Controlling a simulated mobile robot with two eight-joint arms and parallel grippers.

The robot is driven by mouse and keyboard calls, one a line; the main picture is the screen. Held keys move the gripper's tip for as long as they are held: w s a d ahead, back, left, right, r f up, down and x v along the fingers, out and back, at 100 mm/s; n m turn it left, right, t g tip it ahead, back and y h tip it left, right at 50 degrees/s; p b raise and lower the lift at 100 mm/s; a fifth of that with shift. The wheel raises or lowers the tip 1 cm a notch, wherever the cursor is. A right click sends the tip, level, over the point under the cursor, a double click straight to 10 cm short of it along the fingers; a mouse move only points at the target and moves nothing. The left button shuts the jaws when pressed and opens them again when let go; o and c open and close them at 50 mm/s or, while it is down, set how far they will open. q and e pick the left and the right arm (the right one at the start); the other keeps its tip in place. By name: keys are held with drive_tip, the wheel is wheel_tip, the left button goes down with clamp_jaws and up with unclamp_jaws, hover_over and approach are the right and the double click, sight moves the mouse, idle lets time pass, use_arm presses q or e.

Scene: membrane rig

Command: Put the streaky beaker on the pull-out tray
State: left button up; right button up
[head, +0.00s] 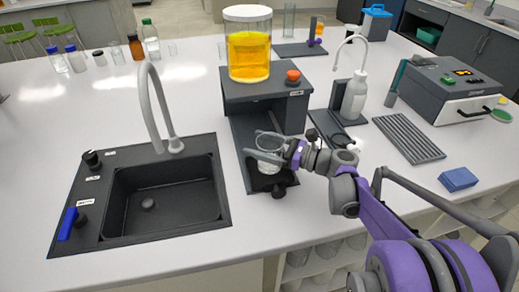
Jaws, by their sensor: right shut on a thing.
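My right gripper (268,147) comes in from the right and is shut on a small clear glass beaker (268,166). The fingers hide part of the beaker, and streaks on it are too small to make out. The beaker is over a black tray-like piece (271,183) at the front of the membrane rig's dark base (243,137); I take this piece for the pull-out tray. I cannot tell whether the beaker touches it. My left gripper is not in view.
The rig's dark body (264,101) with an orange knob carries a tank of yellow liquid (249,55). A sink (165,190) with a tall tap is on the left. A white wash bottle (355,97) and a slatted rack (408,138) are on the right. Bottles stand at the back left.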

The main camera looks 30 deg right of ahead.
drive_tip(key=shift+f, duration=0.8)
drive_tip(key=shift+f, duration=0.1)
drive_tip(key=o, duration=1.2)
drive_tip(key=shift+o, duration=0.2)
drive_tip(key=shift+s+d, duration=0.15)
drive_tip(key=v, duration=1.1)
drive_tip(key=shift+s+d, duration=0.2)
drive_tip(key=shift+s, duration=0.05)
